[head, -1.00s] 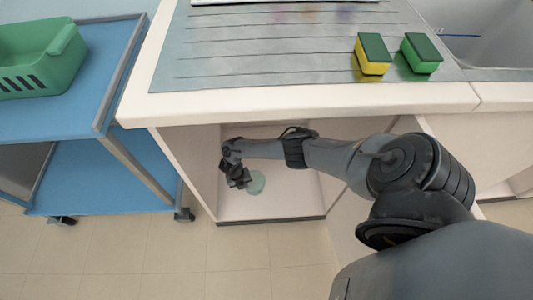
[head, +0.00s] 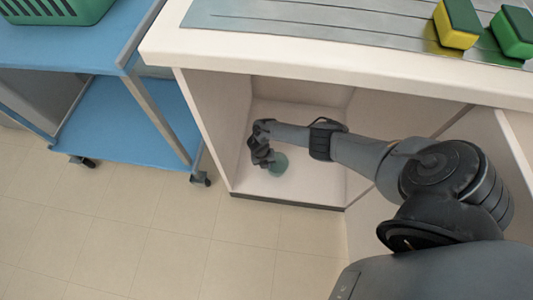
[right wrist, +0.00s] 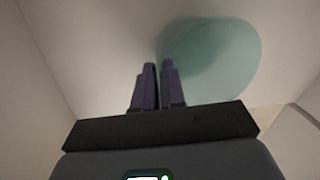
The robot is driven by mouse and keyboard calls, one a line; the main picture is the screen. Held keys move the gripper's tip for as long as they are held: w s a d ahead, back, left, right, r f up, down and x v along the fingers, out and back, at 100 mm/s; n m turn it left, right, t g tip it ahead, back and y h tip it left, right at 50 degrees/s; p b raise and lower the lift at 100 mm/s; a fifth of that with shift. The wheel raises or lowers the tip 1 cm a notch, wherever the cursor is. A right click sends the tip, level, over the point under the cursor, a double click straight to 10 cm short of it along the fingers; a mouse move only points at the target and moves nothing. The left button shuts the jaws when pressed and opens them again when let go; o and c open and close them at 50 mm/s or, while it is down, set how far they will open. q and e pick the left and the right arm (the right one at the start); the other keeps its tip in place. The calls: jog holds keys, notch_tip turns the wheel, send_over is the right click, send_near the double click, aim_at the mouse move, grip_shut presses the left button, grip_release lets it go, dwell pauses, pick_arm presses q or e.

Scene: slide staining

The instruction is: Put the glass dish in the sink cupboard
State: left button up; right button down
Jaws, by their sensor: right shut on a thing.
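The glass dish (head: 279,165) is a small, green-tinted, see-through round dish inside the open sink cupboard (head: 315,190), low over its pale floor. My right arm reaches into the cupboard from the right, and my right gripper (head: 265,160) is at the dish's left side. In the right wrist view, the gripper's dark fingers (right wrist: 158,72) are close together at the edge of the dish (right wrist: 220,65), shut on its rim. I cannot tell whether the dish touches the cupboard floor. My left gripper is not in view.
The white counter edge (head: 330,70) overhangs the cupboard opening. A yellow-and-green sponge (head: 455,25) and a green sponge (head: 514,32) lie on top. A blue cart (head: 130,110) with a green basket (head: 55,8) stands at left. The tiled floor in front is clear.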

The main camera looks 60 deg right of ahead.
jog(key=shift+a, duration=0.15)
jog(key=shift+f, duration=0.15)
jog(key=c, duration=1.2)
grip_release()
jog(key=r+p, duration=0.3)
jog(key=r, duration=0.1)
jog(key=w+r+p, duration=0.1)
jog(key=r+p, duration=0.2)
jog(key=r, duration=0.1)
jog(key=a+r+p, duration=0.1)
jog(key=r+p, duration=0.1)
jog(key=r, duration=0.2)
jog(key=shift+w+p, duration=0.25)
jog(key=shift+p, duration=0.15)
